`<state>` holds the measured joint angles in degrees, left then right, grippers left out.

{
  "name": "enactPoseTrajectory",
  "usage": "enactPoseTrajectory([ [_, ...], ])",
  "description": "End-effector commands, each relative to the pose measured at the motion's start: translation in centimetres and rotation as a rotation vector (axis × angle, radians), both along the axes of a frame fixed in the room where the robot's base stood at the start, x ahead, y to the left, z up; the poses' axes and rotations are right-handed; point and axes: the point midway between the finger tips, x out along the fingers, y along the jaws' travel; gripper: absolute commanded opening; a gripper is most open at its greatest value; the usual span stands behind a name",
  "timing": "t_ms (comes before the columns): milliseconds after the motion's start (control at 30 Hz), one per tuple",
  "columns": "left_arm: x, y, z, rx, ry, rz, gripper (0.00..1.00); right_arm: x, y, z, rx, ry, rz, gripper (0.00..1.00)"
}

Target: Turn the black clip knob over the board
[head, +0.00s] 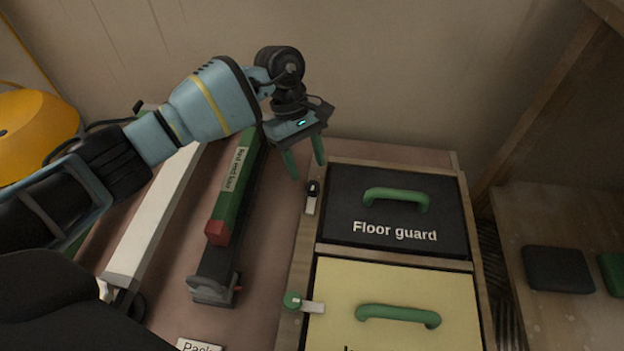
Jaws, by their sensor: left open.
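The black clip knob (313,187) sits on the wooden frame at the left edge of the dark board (345,215) labelled "Floor guard". Its short white bar points down along the frame, beside the board and not over it. The dark board has a green handle (396,197). My left gripper (306,170) has two green fingers pointing down, apart and empty. The fingertips appear just above and behind the black knob in the picture; I cannot tell the exact gap. My right gripper is out of view.
A green clip knob (291,299) has its white bar across the edge of a yellow board (400,285) with a green handle. Left of the frame lie a green bar with a red end (232,195) and a long white bar (150,225). A wall stands behind.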

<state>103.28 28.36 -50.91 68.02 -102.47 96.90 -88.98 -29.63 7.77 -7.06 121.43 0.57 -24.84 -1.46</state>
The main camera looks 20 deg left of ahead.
Motion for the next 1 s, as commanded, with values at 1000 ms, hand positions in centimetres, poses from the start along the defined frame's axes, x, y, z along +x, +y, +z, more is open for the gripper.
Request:
enactPoseTrajectory([
  [1000, -0.9, -1.7, -4.6, -0.001, 0.001, 0.001, 0.12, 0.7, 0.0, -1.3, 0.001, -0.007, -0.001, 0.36],
])
